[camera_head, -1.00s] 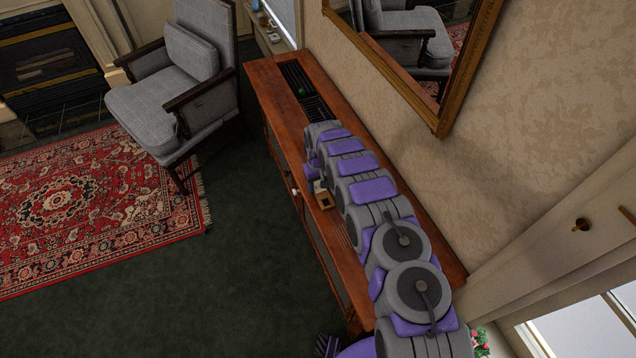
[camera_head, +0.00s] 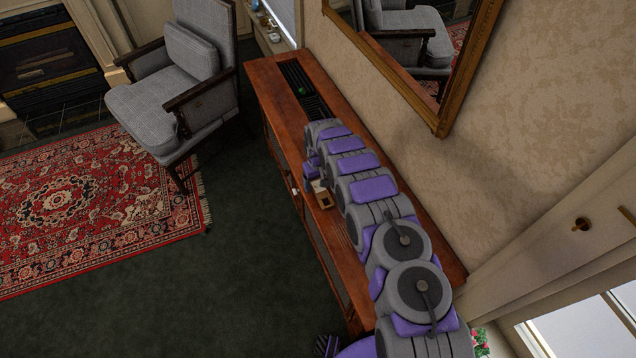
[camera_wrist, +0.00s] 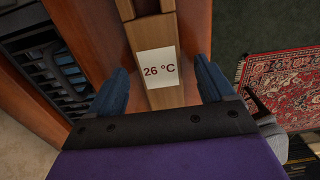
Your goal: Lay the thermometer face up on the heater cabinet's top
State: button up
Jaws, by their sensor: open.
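The thermometer (camera_wrist: 157,92) is a light wooden strip with a dark section and a white label reading "26 °C". In the wrist view its label faces up, and it appears to lie on the reddish-brown heater cabinet's top (camera_wrist: 95,30), near the room-side edge. A small wooden part of it (camera_head: 324,201) shows beside my arm in the head view. My gripper (camera_wrist: 161,80) is open, with one blue finger on each side of the strip and gaps between. The strip's near end is hidden behind the gripper body. The cabinet (camera_head: 264,78) stands along the wall.
A black slatted grille (camera_head: 318,106) is set in the cabinet top, with a small green thing (camera_head: 301,91) on it. A mirror (camera_head: 420,60) hangs above. A grey armchair (camera_head: 175,90) stands left, near a red rug (camera_head: 90,210). Dark carpet is clear before the cabinet.

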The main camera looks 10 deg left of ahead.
notch_tip(320, 180, up, 17)
jog(key=p, duration=0.2)
jog(key=shift+f+p, duration=0.15)
jog(key=shift+p, duration=0.2)
dwell(0.3)
